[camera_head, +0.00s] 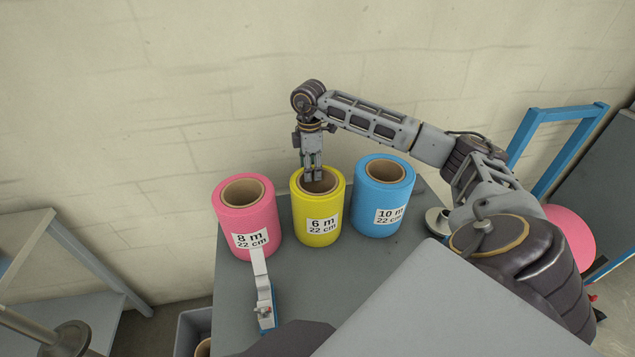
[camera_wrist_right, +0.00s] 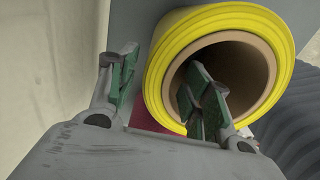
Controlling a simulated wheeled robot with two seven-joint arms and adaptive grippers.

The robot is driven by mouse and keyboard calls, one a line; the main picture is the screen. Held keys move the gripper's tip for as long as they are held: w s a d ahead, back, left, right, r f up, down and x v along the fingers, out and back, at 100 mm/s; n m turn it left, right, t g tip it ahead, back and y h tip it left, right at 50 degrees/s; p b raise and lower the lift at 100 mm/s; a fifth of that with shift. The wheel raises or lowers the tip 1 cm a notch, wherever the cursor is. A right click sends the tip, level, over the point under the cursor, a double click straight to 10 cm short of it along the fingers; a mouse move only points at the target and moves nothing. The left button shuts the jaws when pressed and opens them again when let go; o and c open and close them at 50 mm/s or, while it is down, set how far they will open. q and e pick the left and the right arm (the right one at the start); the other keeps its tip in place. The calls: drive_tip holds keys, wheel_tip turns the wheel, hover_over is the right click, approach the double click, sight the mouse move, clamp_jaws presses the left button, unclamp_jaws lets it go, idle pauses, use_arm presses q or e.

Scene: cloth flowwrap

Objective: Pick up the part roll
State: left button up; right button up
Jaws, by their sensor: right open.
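Three rolls stand upright on the grey table: a pink roll (camera_head: 231,222) labelled "8 m 22 cm", a yellow roll (camera_head: 317,238) labelled "6 m 22 cm", and a blue roll (camera_head: 380,233) labelled "10 m 22 cm". My right gripper (camera_head: 314,176) points down at the top of the yellow roll. In the right wrist view, the open gripper (camera_wrist_right: 160,95) has one finger over or in the cardboard core of the yellow roll (camera_wrist_right: 168,70). The other finger is outside its wall. I cannot tell whether either finger touches it. My left gripper is out of view.
A white and blue hand tool (camera_head: 265,303) lies in front of the pink roll. The pink and blue rolls stand close on either side of the yellow one. A grey bin (camera_head: 187,328) is at the table's lower left, and the wall is behind.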

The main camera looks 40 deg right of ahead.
sight(313, 179)
idle(0.3)
drive_tip(key=shift+s+d+f, duration=0.1)
drive_tip(key=shift+d+f, duration=0.1)
drive_tip(key=shift+f, duration=0.8)
drive_tip(key=shift+d+f, duration=0.2)
drive_tip(key=shift+f, duration=1.35)
clamp_jaws()
